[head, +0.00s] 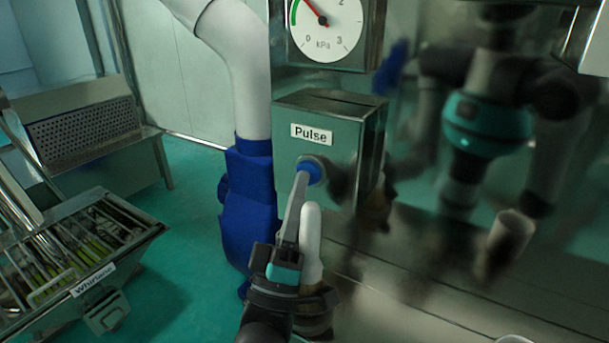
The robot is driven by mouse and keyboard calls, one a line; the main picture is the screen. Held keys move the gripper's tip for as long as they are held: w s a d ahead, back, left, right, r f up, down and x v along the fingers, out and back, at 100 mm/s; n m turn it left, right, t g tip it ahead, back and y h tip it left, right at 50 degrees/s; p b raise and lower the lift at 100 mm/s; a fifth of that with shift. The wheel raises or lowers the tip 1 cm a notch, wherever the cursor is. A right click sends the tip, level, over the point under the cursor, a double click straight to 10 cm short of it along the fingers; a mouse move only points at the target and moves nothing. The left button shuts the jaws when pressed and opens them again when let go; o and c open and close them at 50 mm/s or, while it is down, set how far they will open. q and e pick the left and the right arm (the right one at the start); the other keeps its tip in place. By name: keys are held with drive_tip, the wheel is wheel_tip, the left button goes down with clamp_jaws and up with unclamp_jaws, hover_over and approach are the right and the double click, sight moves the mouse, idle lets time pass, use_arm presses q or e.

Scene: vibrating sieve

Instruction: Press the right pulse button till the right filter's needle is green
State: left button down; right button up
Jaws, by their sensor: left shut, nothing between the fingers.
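The Pulse box (288,150) is a grey metal housing with a "Pulse" label and a round blue button (311,169) on its front. My left gripper (303,178) comes up from below, shut and empty, its tip overlapping the button's lower left. It looks in contact, but I cannot tell how far the button is pressed. Above the box, the round kPa gauge (341,50) is cut off by the top edge. Its red needle (314,11) points up and left, above the visible green band (293,14) at the dial's left. My right gripper is not in view.
A white pipe (240,75) with a blue sleeve (250,195) stands left of the box. A "Whirlane" labelled tray (125,235) is at lower left. Polished steel (410,235) on the right carries blurred reflections. Green floor (185,240) shows between.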

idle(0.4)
use_arm(q)
drive_tip(key=shift+s+a+p, duration=0.5)
drive_tip(key=shift+s+p, duration=0.05)
drive_tip(key=shift+s, duration=0.15)
drive_tip(key=s+a+p, duration=0.1)
drive_tip(key=s, duration=0.1)
drive_tip(key=s+a+p, duration=0.1)
drive_tip(key=s+a, duration=0.1)
idle(0.3)
drive_tip(key=shift+s+f, duration=0.1)
drive_tip(key=shift+s, duration=0.05)
idle(0.5)
